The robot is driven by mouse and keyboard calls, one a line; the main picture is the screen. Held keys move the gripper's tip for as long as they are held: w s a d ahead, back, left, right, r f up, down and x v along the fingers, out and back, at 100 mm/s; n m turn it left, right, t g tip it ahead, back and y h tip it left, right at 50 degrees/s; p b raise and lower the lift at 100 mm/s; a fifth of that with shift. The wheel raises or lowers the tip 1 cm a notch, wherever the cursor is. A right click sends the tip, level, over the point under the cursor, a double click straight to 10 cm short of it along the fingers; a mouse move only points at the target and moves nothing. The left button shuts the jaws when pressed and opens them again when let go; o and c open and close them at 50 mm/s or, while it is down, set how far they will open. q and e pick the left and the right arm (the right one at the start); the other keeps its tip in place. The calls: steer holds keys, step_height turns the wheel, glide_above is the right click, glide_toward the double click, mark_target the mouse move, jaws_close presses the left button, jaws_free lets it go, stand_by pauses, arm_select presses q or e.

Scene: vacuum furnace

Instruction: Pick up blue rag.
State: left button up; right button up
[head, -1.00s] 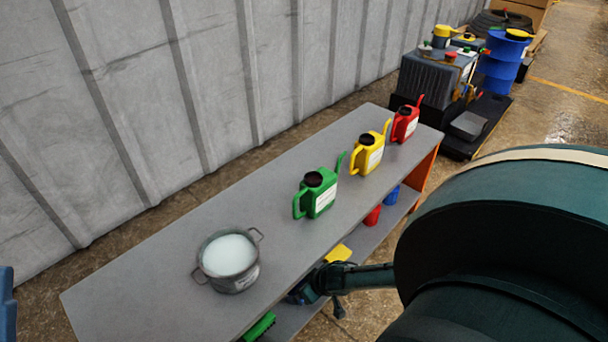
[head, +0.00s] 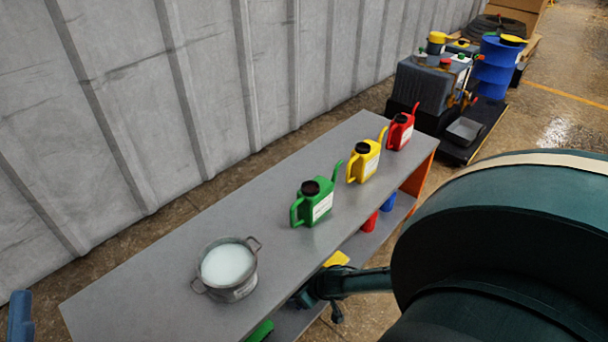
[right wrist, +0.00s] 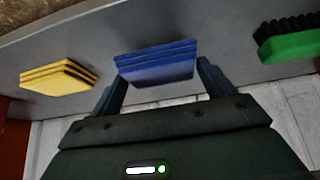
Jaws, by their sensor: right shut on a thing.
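The blue rag (right wrist: 155,62) is a folded, layered stack in the right wrist view. It sits between the two fingers of my right gripper (right wrist: 162,82), which is shut on it. A grey surface lies behind the rag; I cannot tell if they touch. In the head view my right gripper (head: 308,298) reaches in under the tabletop from the right, partly hidden by the table edge, and the rag is hidden there. A blue-grey part at the lower left edge of the head view looks like part of my left gripper (head: 20,316); its jaws cannot be made out.
A yellow sponge stack (right wrist: 57,77) and a green brush (right wrist: 290,45) flank the rag. On the grey table (head: 150,290) stand a pot (head: 228,268) and green (head: 313,204), yellow (head: 364,160) and red (head: 400,130) cans. Red and blue cups are on the lower shelf.

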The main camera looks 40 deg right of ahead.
steer(key=p+v, duration=0.1)
steer(key=v, duration=0.1)
steer(key=shift+r+p, duration=0.35)
steer(key=s+p, duration=0.1)
steer(key=s, duration=0.2)
steer(key=shift+s+d+p, duration=0.1)
steer(key=shift+s+p, duration=0.2)
steer(key=shift+s, duration=0.1)
arm_select(q)
steer(key=f+n+g+y+p, duration=0.1)
steer(key=f+y, duration=0.1)
steer(key=s+f+n+g+y+p, duration=0.1)
steer(key=f+n+y+p, duration=0.1)
steer(key=shift+s+f+y, duration=0.15)
steer(key=shift+f+y, duration=0.15)
arm_select(e)
steer(key=s+d, duration=0.1)
steer(key=s, duration=1.2)
steer(key=shift+d+f, duration=0.15)
steer(key=shift+f, duration=0.05)
